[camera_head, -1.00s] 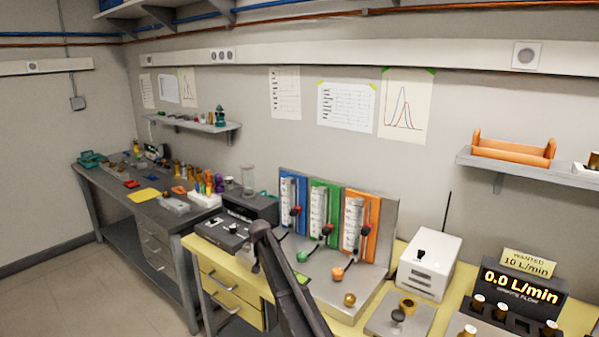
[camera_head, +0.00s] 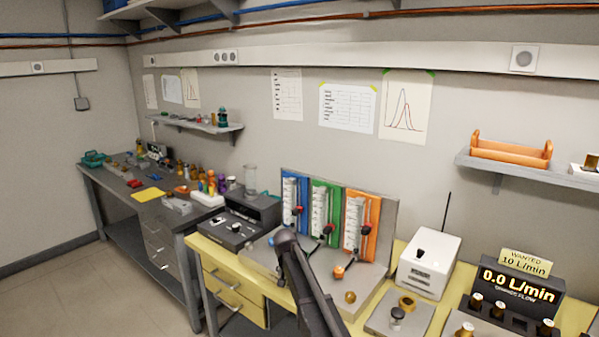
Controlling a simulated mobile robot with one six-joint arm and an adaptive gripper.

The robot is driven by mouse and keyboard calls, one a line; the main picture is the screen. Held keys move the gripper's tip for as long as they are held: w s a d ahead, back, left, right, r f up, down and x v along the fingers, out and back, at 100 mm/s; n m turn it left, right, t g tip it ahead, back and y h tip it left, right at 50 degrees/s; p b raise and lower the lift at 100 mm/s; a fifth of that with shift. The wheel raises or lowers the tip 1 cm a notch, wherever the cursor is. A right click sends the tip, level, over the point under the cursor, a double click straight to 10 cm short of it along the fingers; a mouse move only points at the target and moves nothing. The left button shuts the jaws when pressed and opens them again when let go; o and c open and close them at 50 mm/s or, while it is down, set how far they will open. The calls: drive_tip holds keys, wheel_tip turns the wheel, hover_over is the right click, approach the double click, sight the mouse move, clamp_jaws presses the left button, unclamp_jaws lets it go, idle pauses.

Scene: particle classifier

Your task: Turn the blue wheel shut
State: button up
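The flow stand (camera_head: 383,262) has a blue panel (camera_head: 288,183), a green panel (camera_head: 333,190) and an orange panel (camera_head: 374,205), each with a white-scaled tube. An orange wheel (camera_head: 338,272) shows in front of the orange panel. My dark arm rises from the bottom and covers part of the stand's base in front of the blue and green panels. My gripper cannot be made out, so its hold on anything is hidden.
A display (camera_head: 520,290) reads 0.0 L/min, under a "WANTED 10 L/min" sign (camera_head: 524,262). A white box (camera_head: 429,262) with a thin antenna stands right of the stand. A black device (camera_head: 232,229) sits left of it. A brass knob (camera_head: 350,297) is on the base.

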drive_tip(key=s+d+g+p, duration=0.1)
drive_tip(key=s+d, duration=0.5)
drive_tip(key=s, duration=0.5)
drive_tip(key=s+d+r+n+g+p, duration=0.1)
drive_tip(key=s+d, duration=0.6)
drive_tip(key=s, duration=0.4)
drive_tip(key=s+d+r+g+y+p, duration=0.1)
drive_tip(key=s+d, duration=0.6)
drive_tip(key=s, duration=0.5)
drive_tip(key=shift+r+n, duration=0.25)
drive_tip(key=shift+n, duration=0.15)
drive_tip(key=shift+s+a, duration=0.1)
